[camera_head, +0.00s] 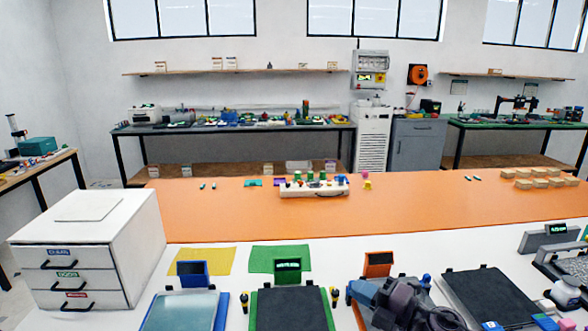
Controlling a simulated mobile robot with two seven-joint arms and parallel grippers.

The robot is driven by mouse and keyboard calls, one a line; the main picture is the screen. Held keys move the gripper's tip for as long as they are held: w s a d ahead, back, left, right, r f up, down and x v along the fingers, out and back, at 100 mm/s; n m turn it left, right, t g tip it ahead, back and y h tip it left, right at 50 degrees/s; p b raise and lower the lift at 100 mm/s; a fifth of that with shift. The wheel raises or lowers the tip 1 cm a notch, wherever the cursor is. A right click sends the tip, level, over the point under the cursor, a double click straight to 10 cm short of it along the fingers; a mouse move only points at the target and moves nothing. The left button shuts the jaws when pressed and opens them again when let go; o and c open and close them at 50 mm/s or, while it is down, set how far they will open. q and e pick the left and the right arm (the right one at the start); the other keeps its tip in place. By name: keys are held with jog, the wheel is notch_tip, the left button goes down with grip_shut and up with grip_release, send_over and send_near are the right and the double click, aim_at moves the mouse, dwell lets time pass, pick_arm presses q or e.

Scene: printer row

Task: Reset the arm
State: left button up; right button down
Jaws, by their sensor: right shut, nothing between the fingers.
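My right gripper (398,303) shows at the bottom, right of centre, dark grey with blue parts. It is shut and empty, over the printer with the orange display (379,259), and hides much of that printer's bed. I cannot tell how high it is above the bed. My left gripper is not in view.
To the left stand a printer with a blue display (191,268) and one with a green display (288,265). A white drawer cabinet (142,240) stands at the far left. A dark bed (487,297) lies to the right. The orange table (420,205) behind has clear stretches.

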jog(key=s+d+f+m+t+h, duration=0.2)
jog(key=s+d+f+m+h, duration=0.3)
jog(key=m, duration=0.5)
jog(key=s+d+f+m+t+h, duration=0.2)
jog(key=s+d+f+m+h, duration=0.15)
jog(key=f+m+h, duration=0.5)
jog(key=s+d+f+m+g, duration=0.2)
jog(key=s+f+m, duration=0.2)
jog(key=s, duration=0.4)
jog(key=s+d+f+m+g+h, duration=0.1)
jog(key=s+d+f+m, duration=0.2)
jog(key=s+f, duration=0.3)
jog(key=s+m+b, duration=0.1)
jog(key=s, duration=0.1)
jog(key=shift+s+f+m+g, duration=0.3)
jog(key=shift+s+m+g, duration=0.05)
jog(key=shift+s+g, duration=0.05)
jog(key=shift+d, duration=0.1)
